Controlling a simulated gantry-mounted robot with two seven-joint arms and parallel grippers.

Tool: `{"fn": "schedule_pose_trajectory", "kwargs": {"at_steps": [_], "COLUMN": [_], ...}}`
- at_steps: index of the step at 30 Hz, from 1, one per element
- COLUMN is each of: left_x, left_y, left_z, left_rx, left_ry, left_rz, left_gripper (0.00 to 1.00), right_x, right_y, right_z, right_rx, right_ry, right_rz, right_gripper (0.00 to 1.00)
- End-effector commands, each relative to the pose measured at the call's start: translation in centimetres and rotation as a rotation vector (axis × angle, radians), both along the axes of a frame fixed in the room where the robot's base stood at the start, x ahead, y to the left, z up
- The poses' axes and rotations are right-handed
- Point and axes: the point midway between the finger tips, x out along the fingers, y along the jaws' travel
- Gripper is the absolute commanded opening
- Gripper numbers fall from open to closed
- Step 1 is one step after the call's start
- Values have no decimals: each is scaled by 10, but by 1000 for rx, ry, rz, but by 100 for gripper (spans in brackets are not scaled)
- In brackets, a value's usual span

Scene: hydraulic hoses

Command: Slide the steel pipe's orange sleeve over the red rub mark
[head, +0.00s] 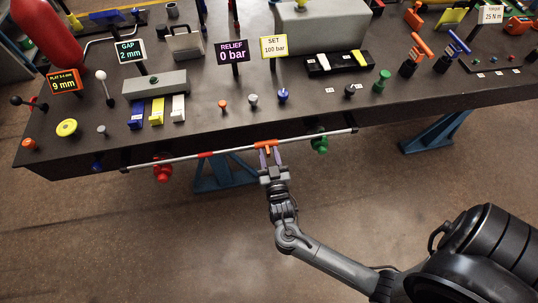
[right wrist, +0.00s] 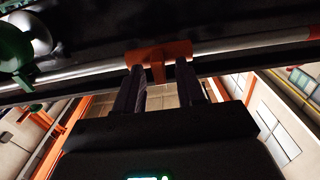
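The steel pipe (head: 232,151) runs along the front face of the bench, just below its top edge. The orange sleeve (head: 266,145) sits on the pipe, right of the red rub mark (head: 205,155) with bare pipe between them. In the right wrist view the sleeve (right wrist: 160,53) has a short tab (right wrist: 157,74) pointing toward my gripper. My right gripper (head: 270,155) is at the sleeve from the front. Its two fingers (right wrist: 161,80) stand either side of the tab, with gaps visible, so it looks open. The rub mark shows at the right edge there (right wrist: 315,32). My left gripper is not visible.
A red valve (head: 162,171) and a green valve (head: 319,143) sit by the pipe, left and right of the sleeve. Dark end brackets hold the pipe. Blue bench legs (head: 222,174) stand below. The floor in front is clear.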

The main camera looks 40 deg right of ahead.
Motion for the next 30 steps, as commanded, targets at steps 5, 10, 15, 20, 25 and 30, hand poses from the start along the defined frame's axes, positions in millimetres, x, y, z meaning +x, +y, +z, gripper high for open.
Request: {"fn": "schedule_pose_trajectory", "kwargs": {"at_steps": [5,10,15,20,25,30], "left_x": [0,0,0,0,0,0], "left_y": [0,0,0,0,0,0], "left_z": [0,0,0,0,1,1], "left_rx": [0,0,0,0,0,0], "left_ry": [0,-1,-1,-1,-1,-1], "left_rz": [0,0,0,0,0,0], "left_gripper": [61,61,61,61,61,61], "right_x": [0,0,0,0,-1,0], "right_y": [0,0,0,0,0,0], "right_z": [0,0,0,0,0,0], "right_rx": [0,-1,-1,0,0,0], "right_ry": [0,1,1,1,1,1], "right_rz": [0,0,0,0,0,0], "right_gripper": [31,5,0,0,0,0]}}
